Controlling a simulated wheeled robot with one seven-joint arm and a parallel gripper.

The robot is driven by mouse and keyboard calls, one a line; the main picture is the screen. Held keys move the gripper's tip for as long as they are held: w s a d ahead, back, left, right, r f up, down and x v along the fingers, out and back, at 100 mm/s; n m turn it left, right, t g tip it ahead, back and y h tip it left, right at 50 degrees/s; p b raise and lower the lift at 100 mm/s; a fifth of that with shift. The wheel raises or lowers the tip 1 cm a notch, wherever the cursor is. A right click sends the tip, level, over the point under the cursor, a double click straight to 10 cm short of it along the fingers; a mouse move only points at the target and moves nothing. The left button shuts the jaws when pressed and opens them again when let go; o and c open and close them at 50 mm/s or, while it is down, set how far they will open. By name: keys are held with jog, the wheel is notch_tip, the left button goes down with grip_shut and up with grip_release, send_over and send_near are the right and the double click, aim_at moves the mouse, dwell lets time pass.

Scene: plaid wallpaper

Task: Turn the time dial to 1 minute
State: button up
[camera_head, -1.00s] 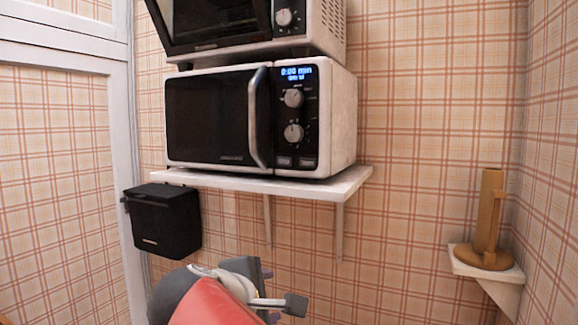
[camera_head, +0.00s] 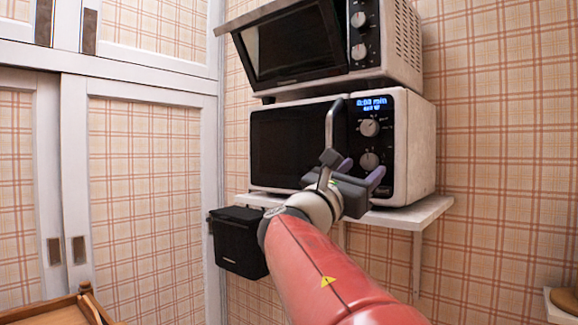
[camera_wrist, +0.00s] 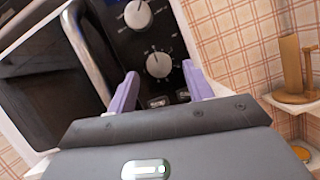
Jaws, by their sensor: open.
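A white microwave (camera_head: 415,155) with a black front stands on a wall shelf. Its panel has a blue-lit display (camera_head: 372,103), which seems to read 0:00 min, an upper dial (camera_head: 369,127) and a lower dial (camera_head: 369,161). I cannot tell from the small markings which dial sets the time. My gripper (camera_head: 360,171) is open and empty in front of the lower panel. In the wrist view, its purple fingers point at the panel, with the lower dial (camera_wrist: 159,65) between their tips in the picture. The upper dial (camera_wrist: 138,14) shows above. No contact is visible.
The microwave's curved door handle (camera_head: 331,125) stands out just left of my gripper. The shelf (camera_head: 425,215) is below, and another oven (camera_head: 403,50) sits on top. A black box (camera_head: 237,240) hangs on the wall at lower left. Space right of the microwave is clear.

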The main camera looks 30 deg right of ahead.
jog(key=shift+x, duration=0.9)
jog(key=c, duration=1)
jog(key=shift+o, duration=0.2)
jog(key=shift+w+f+m, duration=0.1)
jog(key=shift+m, duration=0.4)
